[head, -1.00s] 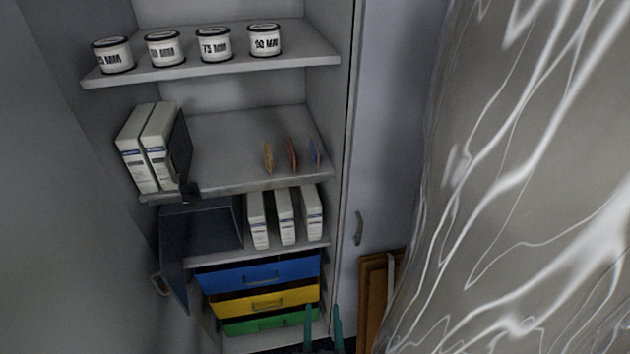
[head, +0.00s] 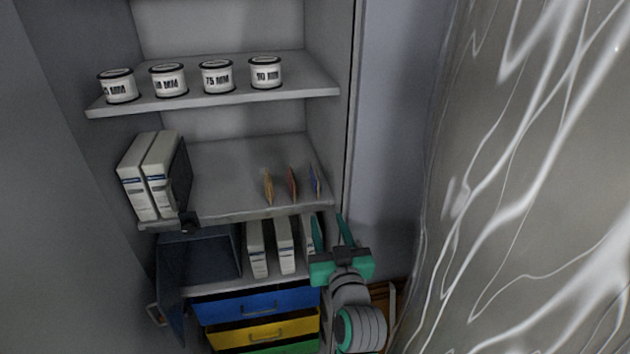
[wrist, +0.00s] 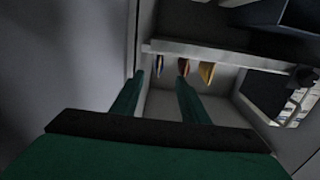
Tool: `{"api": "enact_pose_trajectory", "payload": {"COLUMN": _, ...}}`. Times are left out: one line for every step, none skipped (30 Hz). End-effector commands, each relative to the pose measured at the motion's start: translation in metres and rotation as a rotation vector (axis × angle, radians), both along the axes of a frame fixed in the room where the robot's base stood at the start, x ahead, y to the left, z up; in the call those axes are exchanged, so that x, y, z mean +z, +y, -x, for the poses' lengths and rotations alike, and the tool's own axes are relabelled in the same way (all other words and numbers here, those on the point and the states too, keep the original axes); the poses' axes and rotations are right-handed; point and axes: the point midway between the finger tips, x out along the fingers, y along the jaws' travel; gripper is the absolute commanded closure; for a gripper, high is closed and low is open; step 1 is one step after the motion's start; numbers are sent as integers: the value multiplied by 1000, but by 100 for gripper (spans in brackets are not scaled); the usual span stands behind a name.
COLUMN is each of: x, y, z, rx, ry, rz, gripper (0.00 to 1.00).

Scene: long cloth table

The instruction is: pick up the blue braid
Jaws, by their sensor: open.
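The blue braid (head: 314,180) is a thin upright piece at the right end of the middle shelf, near the cabinet's side wall. A red braid (head: 292,184) and a yellow-orange braid (head: 268,187) stand to its left. My gripper (head: 328,216) is open and empty, its green fingers pointing up, below and slightly right of the blue braid in the picture. In the wrist view the blue braid (wrist: 160,66) shows just beyond the gap between the fingertips (wrist: 160,80), apart from them, with the order of the braids reversed.
The middle shelf's front edge (head: 250,213) lies between my gripper and the braids in the picture. White boxes (head: 257,248) stand on the shelf below, and white binders (head: 150,175) at the middle shelf's left. Labelled tins (head: 217,77) line the top shelf. A blue drawer (head: 255,302) is lower down.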

Motion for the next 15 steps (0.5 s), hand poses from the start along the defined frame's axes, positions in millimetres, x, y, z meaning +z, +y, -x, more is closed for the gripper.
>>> {"api": "enact_pose_trajectory", "payload": {"x": 8, "y": -1, "z": -3, "rx": 4, "ry": -6, "rz": 5, "gripper": 59}}
{"api": "enact_pose_trajectory", "payload": {"x": 11, "y": -1, "z": -5, "rx": 7, "ry": -6, "rz": 8, "gripper": 59}}
{"api": "enact_pose_trajectory", "payload": {"x": 14, "y": -1, "z": -6, "rx": 10, "ry": -8, "rz": 10, "gripper": 59}}
{"api": "enact_pose_trajectory", "payload": {"x": 16, "y": -1, "z": -7, "rx": 12, "ry": -9, "rz": 12, "gripper": 59}}
{"api": "enact_pose_trajectory", "payload": {"x": 17, "y": -1, "z": -8, "rx": 13, "ry": -9, "rz": 13, "gripper": 59}}
{"api": "enact_pose_trajectory", "payload": {"x": 18, "y": -1, "z": -11, "rx": 15, "ry": -10, "rz": 14, "gripper": 59}}
{"api": "enact_pose_trajectory", "payload": {"x": 19, "y": 0, "z": -14, "rx": 16, "ry": -10, "rz": 14, "gripper": 59}}
{"api": "enact_pose_trajectory", "payload": {"x": 20, "y": 1, "z": -17, "rx": 16, "ry": -10, "rz": 15, "gripper": 59}}
{"api": "enact_pose_trajectory", "payload": {"x": 20, "y": 2, "z": -23, "rx": 17, "ry": -10, "rz": 14, "gripper": 59}}
{"api": "enact_pose_trajectory", "payload": {"x": 19, "y": 3, "z": -27, "rx": 17, "ry": -9, "rz": 15, "gripper": 59}}
{"api": "enact_pose_trajectory", "payload": {"x": 20, "y": 4, "z": -32, "rx": 18, "ry": -9, "rz": 15, "gripper": 59}}
{"api": "enact_pose_trajectory", "payload": {"x": 20, "y": 5, "z": -38, "rx": 17, "ry": -9, "rz": 15, "gripper": 59}}
{"api": "enact_pose_trajectory", "payload": {"x": 19, "y": 5, "z": -42, "rx": 17, "ry": -10, "rz": 14, "gripper": 59}}
{"api": "enact_pose_trajectory", "payload": {"x": 19, "y": 6, "z": -46, "rx": 17, "ry": -10, "rz": 14, "gripper": 59}}
{"api": "enact_pose_trajectory", "payload": {"x": 19, "y": 7, "z": -51, "rx": 16, "ry": -9, "rz": 15, "gripper": 59}}
